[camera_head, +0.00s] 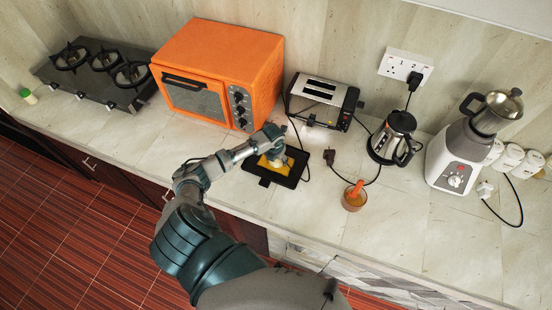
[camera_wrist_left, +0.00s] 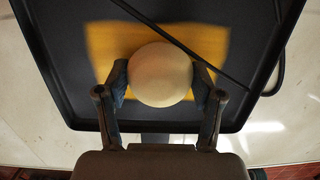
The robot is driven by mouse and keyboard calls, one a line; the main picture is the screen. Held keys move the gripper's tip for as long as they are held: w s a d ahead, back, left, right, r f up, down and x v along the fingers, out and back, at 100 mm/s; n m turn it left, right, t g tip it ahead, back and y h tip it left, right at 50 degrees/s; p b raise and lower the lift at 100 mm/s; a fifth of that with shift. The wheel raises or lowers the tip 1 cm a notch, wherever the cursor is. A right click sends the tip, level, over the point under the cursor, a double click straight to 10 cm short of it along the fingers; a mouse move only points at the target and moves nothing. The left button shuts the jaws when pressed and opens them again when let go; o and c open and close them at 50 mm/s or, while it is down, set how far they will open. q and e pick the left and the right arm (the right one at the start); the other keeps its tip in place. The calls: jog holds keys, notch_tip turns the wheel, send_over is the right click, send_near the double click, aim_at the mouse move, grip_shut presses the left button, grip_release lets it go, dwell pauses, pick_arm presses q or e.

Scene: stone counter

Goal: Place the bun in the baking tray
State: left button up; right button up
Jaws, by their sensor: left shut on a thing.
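My left gripper (camera_wrist_left: 162,88) is shut on the bun (camera_wrist_left: 160,72), a pale round ball held between its two fingers in the left wrist view. In that view the bun is in front of the black baking tray (camera_wrist_left: 60,60), over a yellow-orange patch (camera_wrist_left: 207,42) on the tray floor. I cannot tell whether the bun touches the tray. In the head view the left gripper (camera_head: 272,150) is over the tray (camera_head: 264,177), which lies on the counter in front of the orange oven. My right gripper is not in view.
An orange oven (camera_head: 222,65) and a toaster (camera_head: 322,100) stand behind the tray. A black cable (camera_wrist_left: 175,40) crosses the left wrist view. A small cup (camera_head: 353,200) with an orange item stands to the right. A coffee pot (camera_head: 395,140) and blender (camera_head: 458,150) stand further right.

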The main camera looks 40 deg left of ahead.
pick_arm(q)
jog(key=shift+f, duration=0.1)
jog(key=o, duration=1.1)
jog(key=shift+a+f, duration=0.1)
jog(key=shift+a, duration=0.35)
jog(key=shift+r, duration=0.45)
jog(key=r, duration=0.3)
jog(key=s+r, duration=0.1)
jog(key=r, duration=0.7)
jog(key=shift+s+d+r+b, duration=0.1)
jog(key=shift+s+d+b, duration=0.2)
jog(key=shift+s+d, duration=0.05)
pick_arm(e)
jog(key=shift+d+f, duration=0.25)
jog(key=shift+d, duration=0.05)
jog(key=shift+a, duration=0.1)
